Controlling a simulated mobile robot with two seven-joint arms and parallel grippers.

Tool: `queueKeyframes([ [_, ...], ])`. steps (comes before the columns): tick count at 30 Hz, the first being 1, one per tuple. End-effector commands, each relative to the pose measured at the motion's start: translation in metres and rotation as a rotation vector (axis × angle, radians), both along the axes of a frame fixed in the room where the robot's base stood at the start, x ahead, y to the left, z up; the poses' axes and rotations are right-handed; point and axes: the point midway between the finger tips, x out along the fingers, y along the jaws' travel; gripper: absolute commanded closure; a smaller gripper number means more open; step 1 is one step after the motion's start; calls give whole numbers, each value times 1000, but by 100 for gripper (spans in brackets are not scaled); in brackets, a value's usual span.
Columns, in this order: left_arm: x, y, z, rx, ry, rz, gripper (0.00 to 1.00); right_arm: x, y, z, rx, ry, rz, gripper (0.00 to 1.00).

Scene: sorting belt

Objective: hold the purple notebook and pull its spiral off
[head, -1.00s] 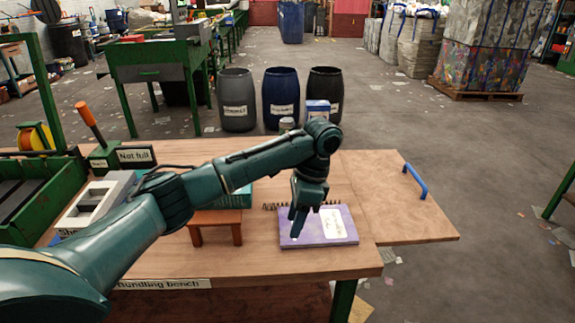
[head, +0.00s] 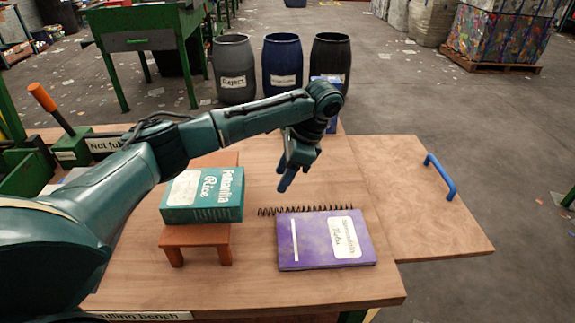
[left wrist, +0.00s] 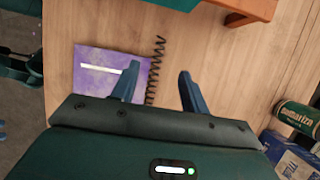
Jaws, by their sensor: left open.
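The purple notebook (head: 310,254) lies flat on the bench, with white labels on its cover. Its dark spiral (head: 268,211) runs along the far edge and sticks out past the left corner. My left gripper (head: 287,179) is open and empty, pointing down above the bench behind the spiral in the head view. In the left wrist view, the spiral (left wrist: 155,72) shows between the two spread fingers of the left gripper (left wrist: 160,88), and the notebook (left wrist: 92,72) shows on the left, partly hidden by a finger.
A teal rice box (head: 204,196) rests on a small orange-brown stand (head: 196,236) left of the notebook. A blue handle (head: 440,177) sits on the bench's right panel. A blue box (left wrist: 292,156) and a green can (left wrist: 297,117) show in the left wrist view.

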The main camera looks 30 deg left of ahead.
Motion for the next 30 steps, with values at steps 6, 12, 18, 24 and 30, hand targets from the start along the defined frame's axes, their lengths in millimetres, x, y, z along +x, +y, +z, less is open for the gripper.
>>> queueKeyframes([
  [6, -10, 16, -42, 3, 3, 2, 55, -1, -2, -2, 3, -18, -6, 64],
  [12, -17, 27, -76, 1, 2, 2, 55, -1, -3, 0, 2, -31, -10, 64],
  [18, -21, 35, -96, 1, 2, 1, 55, -1, -4, 0, 1, -40, -12, 64],
  [24, -23, 37, -103, 1, 1, 0, 55, -1, -4, 1, 1, -43, -12, 64],
  [30, -22, 37, -103, 1, 1, 0, 55, -2, -5, 1, 1, -42, -13, 64],
])
